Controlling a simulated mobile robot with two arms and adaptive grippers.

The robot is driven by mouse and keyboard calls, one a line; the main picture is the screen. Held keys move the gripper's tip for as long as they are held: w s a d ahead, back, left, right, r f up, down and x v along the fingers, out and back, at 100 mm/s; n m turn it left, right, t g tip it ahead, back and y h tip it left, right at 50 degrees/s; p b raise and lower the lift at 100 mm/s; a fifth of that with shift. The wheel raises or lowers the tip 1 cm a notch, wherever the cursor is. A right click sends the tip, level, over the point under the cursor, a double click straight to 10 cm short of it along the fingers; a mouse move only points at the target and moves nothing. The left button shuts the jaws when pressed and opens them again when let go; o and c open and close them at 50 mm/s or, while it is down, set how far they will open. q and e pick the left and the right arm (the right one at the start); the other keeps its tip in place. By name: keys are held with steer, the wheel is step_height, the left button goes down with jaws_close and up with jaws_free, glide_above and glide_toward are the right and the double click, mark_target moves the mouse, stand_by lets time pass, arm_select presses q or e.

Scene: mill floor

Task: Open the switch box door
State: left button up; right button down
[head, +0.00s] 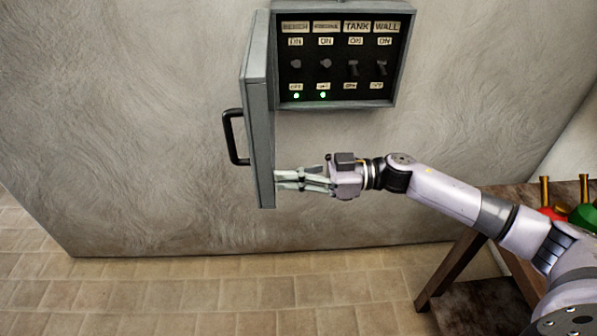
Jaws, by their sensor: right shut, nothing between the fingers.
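The grey switch box (402,60) is on the wall at the top. Its door (261,120) is swung open to the left and juts out toward me, so I see it nearly edge-on. A black handle (231,137) is on the door's outer face. Inside, several switches sit under labels, the readable ones being TANK and WALL, and two green lights glow at the lower left. My right gripper (289,181) is shut and empty, its fingertips at the inner side of the door's lower part. I cannot tell whether they touch it. My left gripper is out of view.
A wooden table (507,198) stands at the lower right, with a red object (553,213) and a green object (583,215) on it, partly cut off. The tiled floor (200,296) in front of the wall is clear at the left.

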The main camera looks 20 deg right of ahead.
arm_select(q)
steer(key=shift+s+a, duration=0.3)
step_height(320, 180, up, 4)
steer(key=p, duration=0.4)
arm_select(e)
steer(key=x, duration=1)
steer(key=shift+w, duration=0.35)
